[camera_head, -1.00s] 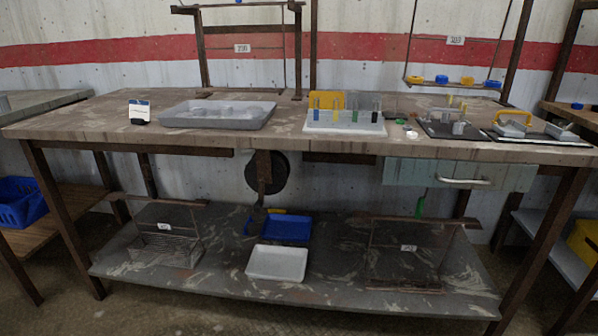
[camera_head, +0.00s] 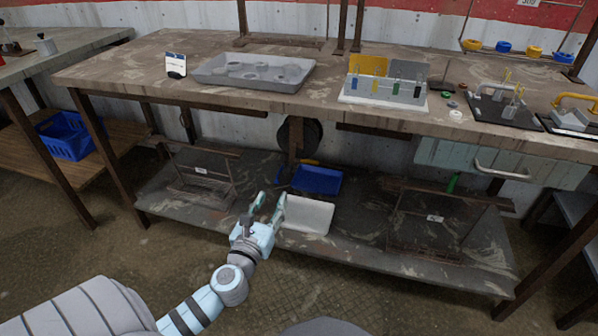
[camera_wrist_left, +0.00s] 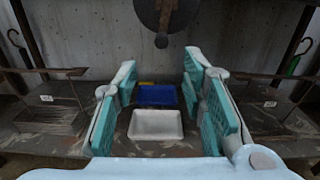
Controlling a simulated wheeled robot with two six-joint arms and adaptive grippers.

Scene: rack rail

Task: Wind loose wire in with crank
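A dark round disc (camera_head: 300,134) hangs under the front of the workbench, partly covered by an upright brown bar. My left gripper (camera_head: 270,203) is open and empty, below the disc and in front of the lower shelf. Its two spread fingers also show in the left wrist view (camera_wrist_left: 160,85). I cannot make out any loose wire. My right gripper is out of view.
On the lower shelf (camera_head: 350,240) are a white tray (camera_head: 310,215), partly behind my left gripper, and a blue tray (camera_head: 318,180). Wire racks stand either side. The bench top (camera_head: 130,72) holds a grey tray (camera_head: 253,72) and a key stand (camera_head: 384,100). A drawer (camera_head: 455,158) is right.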

